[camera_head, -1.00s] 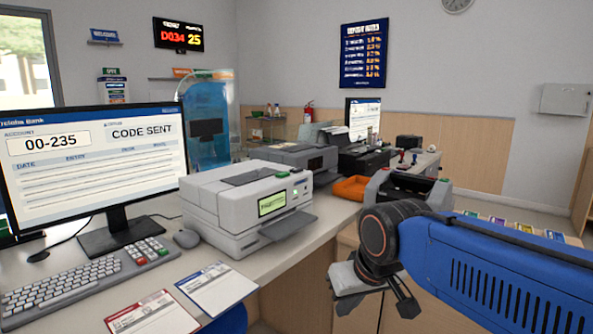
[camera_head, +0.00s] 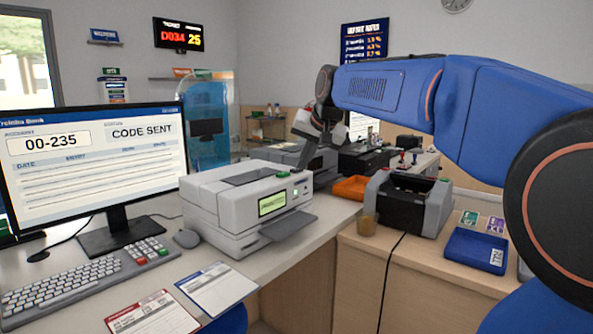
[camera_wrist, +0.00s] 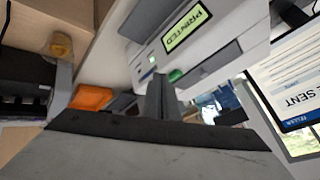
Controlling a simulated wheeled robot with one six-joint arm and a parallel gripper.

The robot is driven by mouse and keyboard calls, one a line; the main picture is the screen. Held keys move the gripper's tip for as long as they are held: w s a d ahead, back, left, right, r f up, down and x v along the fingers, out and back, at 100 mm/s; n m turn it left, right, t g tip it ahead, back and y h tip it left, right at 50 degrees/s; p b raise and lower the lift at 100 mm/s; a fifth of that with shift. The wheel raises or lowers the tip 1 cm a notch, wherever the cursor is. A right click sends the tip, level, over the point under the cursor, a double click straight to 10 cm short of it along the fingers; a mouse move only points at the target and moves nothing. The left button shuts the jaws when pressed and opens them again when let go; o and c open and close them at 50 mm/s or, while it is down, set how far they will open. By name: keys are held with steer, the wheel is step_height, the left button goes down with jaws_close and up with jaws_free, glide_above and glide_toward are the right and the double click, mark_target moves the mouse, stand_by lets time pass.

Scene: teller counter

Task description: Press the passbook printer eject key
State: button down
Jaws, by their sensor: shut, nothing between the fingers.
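The passbook printer (camera_head: 215,200) is a pale grey box on the counter, with a small green-lit screen on its front. A green key (camera_head: 282,174) sits on its top near the right end, and a small lit green square (camera_head: 295,192) is on its front. My gripper (camera_head: 301,168) points down beside the printer's top right end, close to the green key. In the wrist view the shut, dark fingers (camera_wrist: 157,78) are empty, just left of the green key (camera_wrist: 177,74). The printer screen (camera_wrist: 188,30) reads PRINTED. I cannot tell whether the fingertips touch anything.
A monitor (camera_head: 90,150), a keyboard (camera_head: 75,280) and a mouse (camera_head: 187,238) stand left of the printer. An orange tray (camera_head: 352,188), a black-and-grey machine (camera_head: 408,207) and a blue tray (camera_head: 475,250) are to the right. Cards (camera_head: 216,287) lie in front.

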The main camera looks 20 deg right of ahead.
steer(key=w+d+r+m, duration=0.1)
steer(key=w+d+r, duration=0.1)
steer(key=w, duration=0.5)
steer(key=w+d+r+m+t, duration=0.1)
steer(key=w+r, duration=0.3)
steer(key=w, duration=0.3)
steer(key=shift+d+r, duration=0.25)
steer(key=shift+d, duration=0.15)
steer(key=shift+w, duration=0.1)
steer(key=shift+f, duration=4.4)
steer(key=shift+f, duration=0.9)
steer(key=shift+r, duration=3.4)
